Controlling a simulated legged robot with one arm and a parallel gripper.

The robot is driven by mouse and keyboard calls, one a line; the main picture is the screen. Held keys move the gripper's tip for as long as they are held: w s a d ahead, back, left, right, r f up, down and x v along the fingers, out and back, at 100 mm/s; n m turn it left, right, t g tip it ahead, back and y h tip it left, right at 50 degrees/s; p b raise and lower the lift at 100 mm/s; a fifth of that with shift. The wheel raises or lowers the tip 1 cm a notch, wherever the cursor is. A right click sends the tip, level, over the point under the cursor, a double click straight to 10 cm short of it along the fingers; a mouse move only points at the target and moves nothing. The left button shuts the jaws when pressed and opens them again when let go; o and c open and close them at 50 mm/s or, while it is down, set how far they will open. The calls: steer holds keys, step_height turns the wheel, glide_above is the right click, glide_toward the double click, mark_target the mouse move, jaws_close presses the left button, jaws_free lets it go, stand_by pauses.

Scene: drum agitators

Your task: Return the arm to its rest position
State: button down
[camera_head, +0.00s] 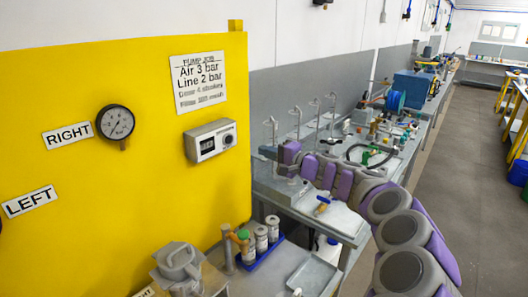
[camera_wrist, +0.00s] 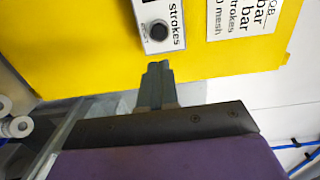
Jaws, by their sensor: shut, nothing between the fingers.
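My arm, grey and purple, reaches from the lower right of the head view up and to the left. My gripper (camera_head: 267,152) is at its far end, raised in front of the grey back wall and beside the yellow panel's right edge. In the wrist view my gripper (camera_wrist: 158,72) is shut, its two dark fingers together, with nothing between them. The fingers point towards the yellow panel (camera_wrist: 85,45), and no contact is visible.
The yellow panel (camera_head: 90,215) carries a gauge (camera_head: 115,122), a counter box (camera_head: 211,141) and a sign (camera_head: 198,82). Bottles in a blue tray (camera_head: 262,250) and a grey jug (camera_head: 179,262) stand below. A cluttered bench (camera_head: 335,222) lies beneath my arm. The right-hand floor (camera_head: 465,180) is clear.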

steer(key=shift+d, duration=0.35)
steer(key=shift+a+r, duration=0.1)
steer(key=s+a+r+n+g+y, duration=0.1)
steer(key=s+a+r+n+g, duration=0.2)
steer(key=s+a, duration=0.4)
steer(key=s+a+r+n+g, duration=0.1)
steer(key=s+a+n+g, duration=0.4)
steer(key=s, duration=0.5)
steer(key=s+a+f+n+g+h, duration=0.1)
steer(key=s+f+h, duration=0.1)
steer(key=s, duration=0.5)
steer(key=s+a+f+n+g+h, duration=0.1)
steer(key=s+f, duration=0.2)
steer(key=s, duration=0.3)
steer(key=s+d+f+g+h, duration=0.1)
steer(key=s+d+f+h, duration=0.2)
steer(key=s, duration=0.6)
steer(key=s+d+f+m+g+h, duration=0.1)
steer(key=s+d+f+h, duration=0.3)
steer(key=s+d+f, duration=0.3)
steer(key=s+d+f+g+h, duration=0.2)
steer(key=s+d+f+h, duration=0.2)
steer(key=s+d, duration=0.6)
steer(key=shift+s+f, duration=0.35)
steer(key=shift+f, duration=0.2)
